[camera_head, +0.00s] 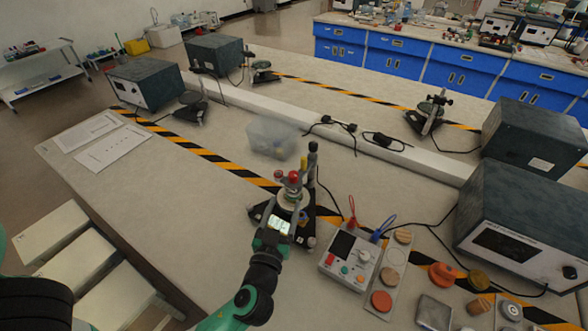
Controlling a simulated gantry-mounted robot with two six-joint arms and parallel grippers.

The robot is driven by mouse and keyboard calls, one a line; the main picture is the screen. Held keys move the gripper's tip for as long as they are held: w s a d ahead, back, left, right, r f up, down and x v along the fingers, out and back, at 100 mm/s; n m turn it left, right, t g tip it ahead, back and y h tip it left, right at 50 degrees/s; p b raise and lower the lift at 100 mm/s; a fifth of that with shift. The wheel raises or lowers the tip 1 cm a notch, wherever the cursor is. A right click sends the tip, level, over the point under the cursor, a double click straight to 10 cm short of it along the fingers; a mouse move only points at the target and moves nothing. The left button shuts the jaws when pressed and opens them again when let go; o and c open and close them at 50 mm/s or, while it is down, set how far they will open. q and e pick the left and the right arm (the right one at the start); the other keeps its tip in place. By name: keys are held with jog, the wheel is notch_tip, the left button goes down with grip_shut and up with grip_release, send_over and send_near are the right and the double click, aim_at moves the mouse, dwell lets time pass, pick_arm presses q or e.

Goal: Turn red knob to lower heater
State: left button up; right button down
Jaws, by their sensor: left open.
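A small apparatus with a dark triangular base (308,237) stands on the near table. A red knob (293,177) is at its upper part, beside a yellow-topped piece and a dark upright post (312,160). My left gripper (288,204) reaches up from the bottom of the view to this apparatus and overlaps it in the picture. The gripper is open; its fingertips are small and partly lost against the apparatus. I cannot tell whether they touch the red knob. My right gripper is not in view.
A white control box (349,260) with wired plugs stands right of the apparatus. Beside it are a strip of round samples (391,275) and large dark power units (520,225). A clear plastic box (272,138) sits behind. The table's left part is mostly clear.

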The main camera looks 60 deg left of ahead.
aim_at(292, 179)
pick_arm(q)
jog(key=x, duration=1.1)
jog(key=shift+w+a, duration=0.1)
jog(key=shift+a, duration=0.2)
grip_shut()
